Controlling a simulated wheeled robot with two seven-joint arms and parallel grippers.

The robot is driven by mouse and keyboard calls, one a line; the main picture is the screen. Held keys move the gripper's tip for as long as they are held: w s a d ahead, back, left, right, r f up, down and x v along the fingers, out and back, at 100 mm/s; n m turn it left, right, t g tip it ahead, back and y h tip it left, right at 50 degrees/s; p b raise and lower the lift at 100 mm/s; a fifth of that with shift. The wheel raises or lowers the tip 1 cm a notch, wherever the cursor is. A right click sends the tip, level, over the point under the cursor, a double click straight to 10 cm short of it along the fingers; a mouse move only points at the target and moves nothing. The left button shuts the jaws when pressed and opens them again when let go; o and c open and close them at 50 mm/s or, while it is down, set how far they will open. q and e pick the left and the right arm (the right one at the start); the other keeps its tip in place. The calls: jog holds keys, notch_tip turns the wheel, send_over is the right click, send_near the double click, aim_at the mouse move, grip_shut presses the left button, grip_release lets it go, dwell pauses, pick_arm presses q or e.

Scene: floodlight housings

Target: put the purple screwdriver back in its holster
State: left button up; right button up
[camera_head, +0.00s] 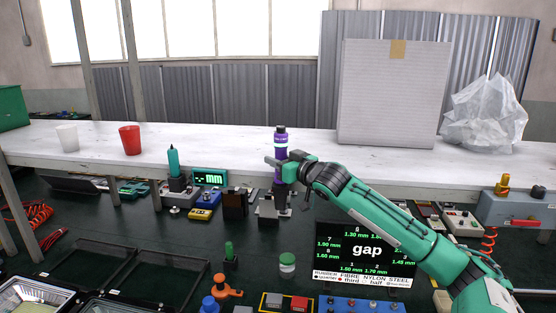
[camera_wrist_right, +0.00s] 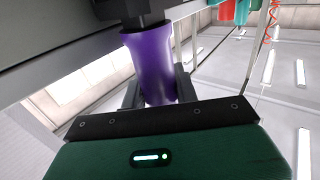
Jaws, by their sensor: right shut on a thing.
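The purple screwdriver (camera_head: 281,141) is upright in the head view, with a dark cap and a pale band near its top. My right gripper (camera_head: 280,165) is shut around its handle. In the right wrist view the purple handle (camera_wrist_right: 152,62) sits between the two dark fingers. The screwdriver's lower part shows below the gripper, by the grey block-like holder (camera_head: 268,209); I cannot tell whether it touches anything there. I cannot tell which of these is the holster. My left gripper is not in view.
A teal-handled tool (camera_head: 173,161) stands in a dark block to the left, beside a small "mm" display (camera_head: 210,178). A gap display board (camera_head: 366,250) stands front right, under my right forearm. A white shelf (camera_head: 220,145) with cups and a large box (camera_head: 393,95) runs behind.

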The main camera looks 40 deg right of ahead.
jog(key=shift+f, duration=0.4)
jog(key=o, duration=1.1)
jog(key=shift+o, duration=0.2)
jog(key=shift+f, duration=0.1)
jog(key=shift+s+b, duration=0.15)
jog(key=shift+b, duration=0.2)
jog(key=shift+s+f+b, duration=0.15)
jog(key=shift+s+b, duration=0.3)
jog(key=shift+s, duration=0.2)
jog(key=s+b, duration=0.4)
jog(key=s, duration=0.8)
jog(key=shift+s+r, duration=0.15)
jog(key=shift+r, duration=0.15)
